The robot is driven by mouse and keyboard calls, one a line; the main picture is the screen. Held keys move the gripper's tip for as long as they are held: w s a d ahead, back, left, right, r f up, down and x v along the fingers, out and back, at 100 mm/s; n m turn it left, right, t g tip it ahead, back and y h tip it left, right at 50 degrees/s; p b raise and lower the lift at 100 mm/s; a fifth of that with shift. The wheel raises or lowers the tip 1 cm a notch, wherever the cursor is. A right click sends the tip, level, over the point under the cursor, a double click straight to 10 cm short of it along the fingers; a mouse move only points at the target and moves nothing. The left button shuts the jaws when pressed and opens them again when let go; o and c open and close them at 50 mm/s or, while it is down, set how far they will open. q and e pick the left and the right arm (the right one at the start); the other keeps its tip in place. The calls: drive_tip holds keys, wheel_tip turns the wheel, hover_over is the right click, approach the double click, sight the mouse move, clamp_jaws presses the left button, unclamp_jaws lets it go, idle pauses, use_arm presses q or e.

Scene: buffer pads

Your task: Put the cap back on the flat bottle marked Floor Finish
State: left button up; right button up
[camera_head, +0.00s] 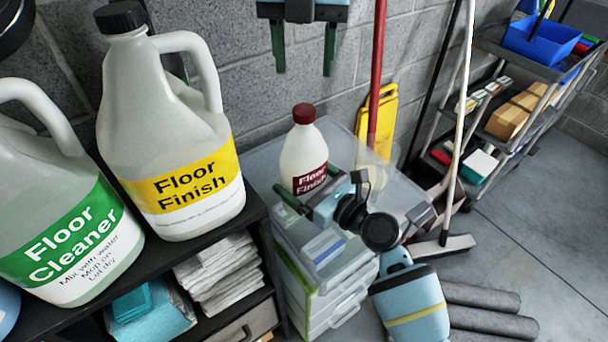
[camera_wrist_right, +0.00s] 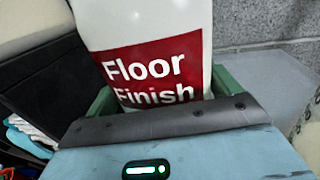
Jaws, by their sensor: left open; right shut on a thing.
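The white bottle with a dark red Floor Finish label (camera_head: 303,160) stands upright over the clear plastic drawer unit. A dark red cap (camera_head: 304,113) sits on its top; I cannot tell whether it is tight. My right gripper (camera_head: 311,184) is shut around the bottle's lower part. In the right wrist view, the label of the bottle (camera_wrist_right: 152,65) shows between the green fingers of my right gripper (camera_wrist_right: 165,95); its top is out of frame. My left gripper (camera_head: 304,60) is open and empty, fingers down, above the cap and apart from it.
On the dark shelf at left stand a big Floor Finish jug (camera_head: 165,130) with a yellow label and black cap, and a green-labelled Floor Cleaner jug (camera_head: 55,200). A red pole (camera_head: 377,80) and a yellow sign (camera_head: 381,120) stand behind right. A cart (camera_head: 520,120) is far right.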

sight(304, 109)
use_arm(q)
drive_tip(key=n, duration=1.3)
drive_tip(key=shift+f, duration=4)
drive_tip(key=c, duration=1)
drive_tip(key=m, duration=0.3)
